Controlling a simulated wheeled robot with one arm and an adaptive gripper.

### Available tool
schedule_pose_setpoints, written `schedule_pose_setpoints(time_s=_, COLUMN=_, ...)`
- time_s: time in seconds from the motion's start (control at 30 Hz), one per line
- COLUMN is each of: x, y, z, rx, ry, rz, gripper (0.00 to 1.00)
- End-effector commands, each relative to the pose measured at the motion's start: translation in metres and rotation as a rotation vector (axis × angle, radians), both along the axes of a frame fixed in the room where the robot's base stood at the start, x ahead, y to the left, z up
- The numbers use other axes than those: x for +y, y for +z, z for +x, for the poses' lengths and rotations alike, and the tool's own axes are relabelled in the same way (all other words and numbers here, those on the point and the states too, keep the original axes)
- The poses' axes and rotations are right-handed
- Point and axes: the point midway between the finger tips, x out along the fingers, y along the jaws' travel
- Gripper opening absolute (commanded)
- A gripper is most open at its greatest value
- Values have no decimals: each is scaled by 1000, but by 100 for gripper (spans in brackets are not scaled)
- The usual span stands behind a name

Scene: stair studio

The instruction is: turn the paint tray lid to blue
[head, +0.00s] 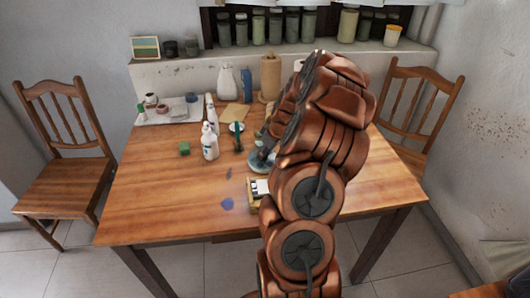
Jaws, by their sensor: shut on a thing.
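A round, pale grey-green disc, which looks like the paint tray lid (259,168), lies on the wooden table just left of my arm. My gripper (265,154) is small and dark here, pointing down at the disc. It appears shut on the disc's upper part, though my arm hides much of the fingers. The right side of the disc is hidden behind my arm. The colour marks on it are too small to tell, so I cannot see which colour it is set to.
A yellow-edged box (251,196) is in front, beside a blue spot (227,203). A white tray (180,115) sits at the back left. The table's (150,205) front left is clear.

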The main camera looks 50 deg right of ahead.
Motion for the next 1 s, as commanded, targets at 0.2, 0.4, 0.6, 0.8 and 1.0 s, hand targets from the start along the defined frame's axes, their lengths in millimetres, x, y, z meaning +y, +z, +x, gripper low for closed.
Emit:
schedule_pose_setpoints(time_s=0.2, x=0, y=0, z=0, rx=0, ry=-1, rz=0, gripper=0)
schedule_pose_setpoints(time_s=0.4, x=1, y=-1, z=-1, rx=1, ry=-28, rz=1, gripper=0)
schedule_pose_setpoints(time_s=0.6, x=1, y=-2, z=-1, rx=2, ry=-124, rz=-2, gripper=0)
schedule_pose_setpoints(time_s=0.8, x=2, y=-3, z=-1, rx=2, ry=-288, rz=-2, gripper=0)
schedule_pose_setpoints(time_s=1.0, x=4, y=-3, z=-1, rx=4, ry=-477, rz=-2, gripper=0)
